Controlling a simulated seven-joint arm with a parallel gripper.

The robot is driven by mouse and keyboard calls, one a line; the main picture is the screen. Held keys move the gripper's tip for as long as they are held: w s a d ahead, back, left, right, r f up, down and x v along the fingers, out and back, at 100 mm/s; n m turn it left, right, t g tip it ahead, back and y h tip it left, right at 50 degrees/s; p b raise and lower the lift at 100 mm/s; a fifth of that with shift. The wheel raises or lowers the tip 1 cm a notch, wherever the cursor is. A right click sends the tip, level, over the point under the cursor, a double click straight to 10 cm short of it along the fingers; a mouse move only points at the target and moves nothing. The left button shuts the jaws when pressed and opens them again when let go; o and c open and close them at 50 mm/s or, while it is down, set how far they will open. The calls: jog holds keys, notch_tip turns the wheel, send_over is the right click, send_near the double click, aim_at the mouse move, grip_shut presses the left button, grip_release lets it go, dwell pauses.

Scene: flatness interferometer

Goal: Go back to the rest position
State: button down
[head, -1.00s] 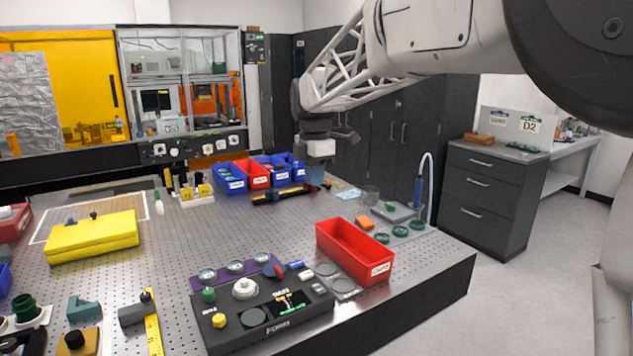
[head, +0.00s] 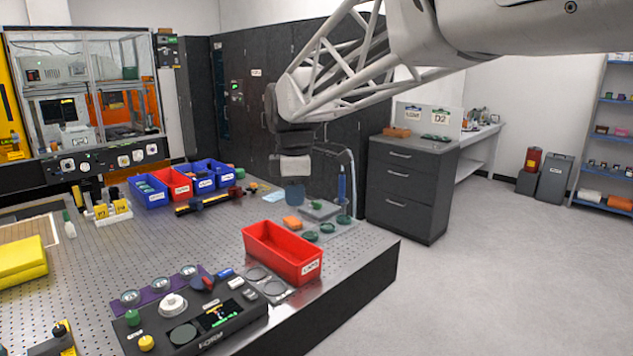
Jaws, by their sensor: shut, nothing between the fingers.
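My gripper (head: 293,190) hangs down at the end of my arm in the head view, over the back right part of the perforated table (head: 205,235). Its fingers are small and bluish here and hold nothing that I can see.
A red bin (head: 284,252) stands near the table's right edge. Blue bins (head: 151,193) and another red bin (head: 179,185) stand at the back. A black control box (head: 195,325) is in front. A grey drawer cabinet (head: 405,190) stands beyond; open floor lies right.

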jog(key=s+d+f+m+t, duration=0.1)
jog(key=s+d+f+m, duration=0.1)
jog(key=s+d+m, duration=0.4)
jog(key=s+d+f+m, duration=0.3)
jog(key=s+d+m, duration=0.1)
jog(key=s+d, duration=0.5)
jog(key=s+d+f+m, duration=0.4)
jog(key=s+m, duration=0.1)
jog(key=s, duration=0.3)
jog(key=s+d+f+m+t, duration=0.1)
jog(key=s+d+f+m, duration=0.3)
jog(key=s, duration=0.4)
jog(key=shift+f+m, duration=0.4)
jog(key=shift+f, duration=0.1)
jog(key=shift+w, duration=0.1)
